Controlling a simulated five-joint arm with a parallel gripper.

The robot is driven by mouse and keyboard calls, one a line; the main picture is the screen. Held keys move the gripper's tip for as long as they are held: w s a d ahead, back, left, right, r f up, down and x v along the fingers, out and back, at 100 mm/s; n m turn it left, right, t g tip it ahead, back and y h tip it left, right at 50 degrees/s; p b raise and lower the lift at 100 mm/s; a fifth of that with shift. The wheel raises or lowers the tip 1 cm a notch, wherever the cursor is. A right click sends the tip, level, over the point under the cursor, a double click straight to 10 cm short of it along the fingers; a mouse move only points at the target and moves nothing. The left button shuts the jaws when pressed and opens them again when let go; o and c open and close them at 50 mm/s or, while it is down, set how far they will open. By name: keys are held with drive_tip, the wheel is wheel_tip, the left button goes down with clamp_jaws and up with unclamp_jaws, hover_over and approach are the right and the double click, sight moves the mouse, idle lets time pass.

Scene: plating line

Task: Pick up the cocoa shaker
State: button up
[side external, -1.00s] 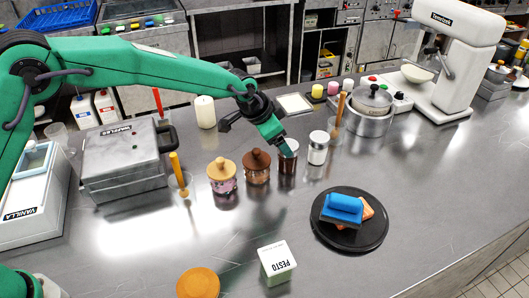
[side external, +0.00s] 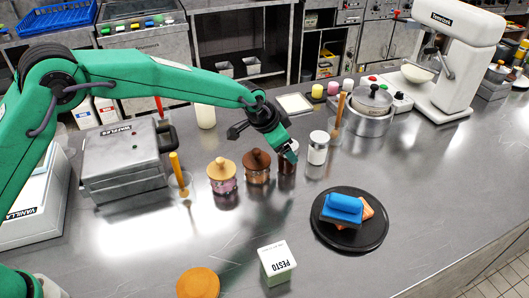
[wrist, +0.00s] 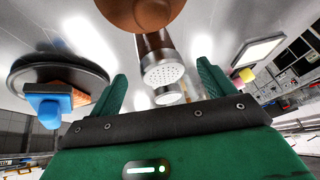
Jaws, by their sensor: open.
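The cocoa shaker (side external: 287,167), a dark brown jar with a pale top, stands upright on the steel counter in the side view, its upper part partly hidden by my gripper (side external: 289,153). In the wrist view the cocoa shaker (wrist: 163,67) shows its perforated metal lid and brown body, between the fingers of my gripper (wrist: 162,72). The fingers are spread wide, with a gap on both sides of the lid. I cannot tell how far down they reach.
A white-lidded shaker (side external: 318,148) stands close on the right. A jar with a brown lid (side external: 257,167) and one with a tan lid (side external: 222,175) stand on the left. A black plate (side external: 374,238) with a blue-topped item lies front right.

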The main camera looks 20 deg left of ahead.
drive_tip(key=shift+x, duration=2.45)
drive_tip(key=shift+c, duration=0.2)
drive_tip(key=c, duration=1.1)
drive_tip(key=shift+c, duration=0.2)
drive_tip(key=shift+r, duration=0.1)
drive_tip(key=shift+r, duration=0.2)
drive_tip(key=shift+c, duration=1.2)
drive_tip(key=shift+r, duration=0.4)
drive_tip(key=r, duration=0.2)
drive_tip(key=s+r, duration=0.1)
drive_tip(key=shift+d+r, duration=0.15)
drive_tip(key=shift+d, duration=0.15)
drive_tip(key=s+d+r, duration=0.5)
drive_tip(key=s+r, duration=0.1)
drive_tip(key=s, duration=0.3)
drive_tip(key=shift+d+g+h, duration=0.35)
drive_tip(key=shift+g+h, duration=0.05)
